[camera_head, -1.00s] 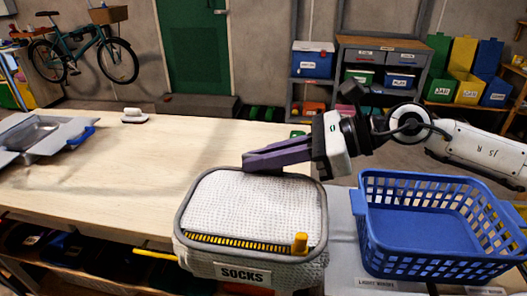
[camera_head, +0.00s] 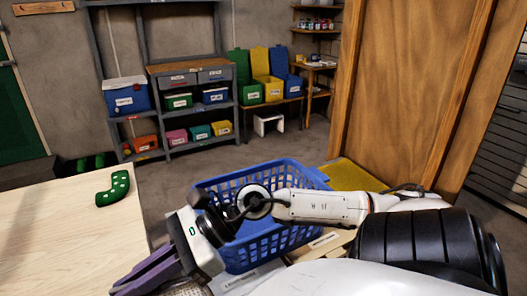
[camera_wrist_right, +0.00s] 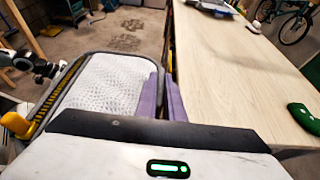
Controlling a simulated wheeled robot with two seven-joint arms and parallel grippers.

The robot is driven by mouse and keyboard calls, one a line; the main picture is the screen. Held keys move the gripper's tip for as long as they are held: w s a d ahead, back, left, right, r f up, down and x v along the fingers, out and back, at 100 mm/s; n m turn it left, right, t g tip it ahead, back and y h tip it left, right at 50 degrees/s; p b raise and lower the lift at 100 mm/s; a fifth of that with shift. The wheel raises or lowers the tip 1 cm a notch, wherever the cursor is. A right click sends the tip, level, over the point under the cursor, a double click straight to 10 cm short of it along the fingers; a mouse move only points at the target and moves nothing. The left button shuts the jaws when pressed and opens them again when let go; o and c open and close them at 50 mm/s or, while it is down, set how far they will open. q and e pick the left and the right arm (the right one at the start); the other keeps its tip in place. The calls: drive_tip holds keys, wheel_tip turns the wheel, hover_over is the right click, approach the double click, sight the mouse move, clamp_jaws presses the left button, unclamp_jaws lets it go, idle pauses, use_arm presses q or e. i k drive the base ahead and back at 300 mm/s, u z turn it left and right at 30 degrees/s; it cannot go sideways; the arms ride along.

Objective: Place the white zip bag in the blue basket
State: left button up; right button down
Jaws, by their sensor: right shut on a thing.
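The white zip bag (camera_wrist_right: 103,84), with a textured white top, dark rim and yellow zip, shows in the wrist view. In the head view only a sliver of it (camera_head: 188,289) shows at the bottom edge. My right gripper (camera_wrist_right: 163,96) is shut on the bag's rim with its purple fingers. It also shows at the lower left of the head view (camera_head: 140,282). The blue basket (camera_head: 262,249), an open lattice box, stands right of the gripper, partly hidden behind my right arm. The basket's visible inside looks empty. My left gripper is not in view.
A wooden table (camera_head: 60,225) lies at left with a green dotted object (camera_head: 113,188) near its edge. Shelves with bins (camera_head: 190,100) stand behind, beyond open floor. A wooden panel (camera_head: 405,95) rises at right, near a yellow mat (camera_head: 355,176).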

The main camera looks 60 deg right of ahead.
sight(255, 229)
drive_tip(key=z, duration=0.65)
drive_tip(key=k, duration=0.9)
drive_tip(key=z, duration=0.9)
drive_tip(key=k, duration=0.3)
drive_tip(key=z, duration=0.9)
drive_tip(key=i, duration=1.3)
drive_tip(key=u, duration=0.75)
drive_tip(key=i, duration=0.7)
drive_tip(key=u, duration=1.05)
drive_tip(key=i, duration=0.3)
drive_tip(key=u, duration=0.3)
